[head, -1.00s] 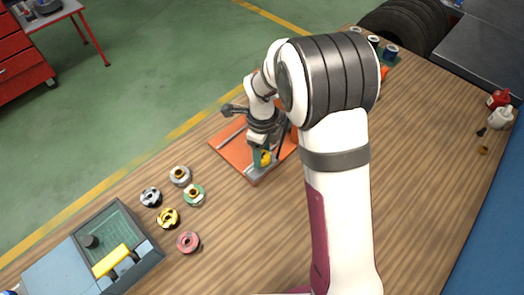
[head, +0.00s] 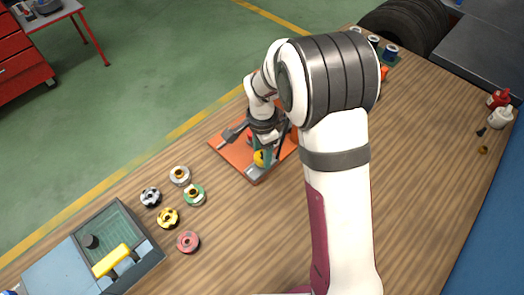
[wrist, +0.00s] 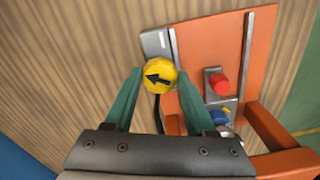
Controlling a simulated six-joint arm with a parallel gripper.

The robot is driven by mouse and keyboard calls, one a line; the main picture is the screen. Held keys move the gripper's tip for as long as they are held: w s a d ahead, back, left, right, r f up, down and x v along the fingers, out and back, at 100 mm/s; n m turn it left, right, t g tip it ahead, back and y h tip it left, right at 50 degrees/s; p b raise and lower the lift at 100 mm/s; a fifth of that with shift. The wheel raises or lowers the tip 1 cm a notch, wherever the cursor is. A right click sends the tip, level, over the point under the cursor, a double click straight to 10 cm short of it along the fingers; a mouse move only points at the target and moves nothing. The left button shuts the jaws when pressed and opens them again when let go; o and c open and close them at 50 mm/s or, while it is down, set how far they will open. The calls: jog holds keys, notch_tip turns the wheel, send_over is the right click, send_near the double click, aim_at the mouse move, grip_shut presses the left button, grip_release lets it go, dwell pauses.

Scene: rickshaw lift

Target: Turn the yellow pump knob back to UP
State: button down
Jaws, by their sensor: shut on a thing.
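The yellow pump knob (wrist: 160,75) is a round, ridged cap with a black arrow on top. In the wrist view its arrow points left and slightly up. My gripper (wrist: 159,78) has its two teal fingers on either side of the knob, shut on it. In the head view the knob (head: 260,158) shows at the near edge of the orange plate, below my gripper (head: 264,152). A grey bracket (wrist: 153,42) lies beside the knob in the wrist view. No UP label is readable.
The orange jack plate (wrist: 225,60) carries a red knob (wrist: 219,85) and a blue one (wrist: 219,117). Several loose round parts (head: 168,218) lie left of the plate, near a tool case (head: 145,268). The wooden bench right of my arm is mostly clear.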

aim_at(262, 155)
jog(key=n, duration=1.2)
jog(key=shift+n, duration=0.4)
jog(key=n, duration=1.1)
jog(key=shift+n, duration=0.3)
jog(key=shift+c, duration=1.2)
grip_release()
notch_tip(262, 155, up, 16)
